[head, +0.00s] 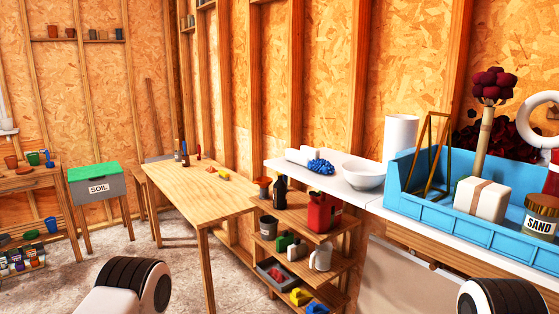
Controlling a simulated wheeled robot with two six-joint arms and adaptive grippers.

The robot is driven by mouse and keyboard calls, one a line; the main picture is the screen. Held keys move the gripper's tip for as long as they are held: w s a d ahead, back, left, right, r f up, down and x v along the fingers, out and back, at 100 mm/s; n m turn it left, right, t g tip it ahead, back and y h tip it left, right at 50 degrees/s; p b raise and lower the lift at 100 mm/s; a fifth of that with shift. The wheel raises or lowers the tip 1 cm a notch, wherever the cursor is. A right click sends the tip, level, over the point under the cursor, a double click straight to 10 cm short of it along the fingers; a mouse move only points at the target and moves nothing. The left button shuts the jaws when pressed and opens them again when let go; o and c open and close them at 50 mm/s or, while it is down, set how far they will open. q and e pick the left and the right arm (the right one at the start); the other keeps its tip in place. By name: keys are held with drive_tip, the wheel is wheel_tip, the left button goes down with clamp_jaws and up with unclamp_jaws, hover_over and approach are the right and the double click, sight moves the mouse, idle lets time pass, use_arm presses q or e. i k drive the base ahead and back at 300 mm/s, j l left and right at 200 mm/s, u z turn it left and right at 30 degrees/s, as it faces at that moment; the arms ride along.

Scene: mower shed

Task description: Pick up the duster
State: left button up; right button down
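What looks like the duster (493,86) has a dark red, bumpy round head on a pale wooden handle. It stands nearly upright, with its handle rising from the blue open-fronted bin (465,232) on the white shelf at the right. The lower end of the handle is hidden behind a cream block with a brown band (481,198). Parts of my arms show at the bottom left and bottom right. Neither of my grippers shows in the head view.
The bin also holds a brown frame (430,155) and a sand tin (541,213). A white bowl (363,174) and a blue bumpy item (320,167) share the white shelf (375,203). A wooden table (195,195) stands left, with open floor before it.

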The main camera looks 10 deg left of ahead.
sight(309, 157)
drive_tip(key=z, duration=1.9)
drive_tip(key=u, duration=1.9)
drive_tip(key=i+j+u, duration=0.35)
drive_tip(key=i, duration=0.25)
drive_tip(key=i+u, duration=0.4)
drive_tip(key=i, duration=0.2)
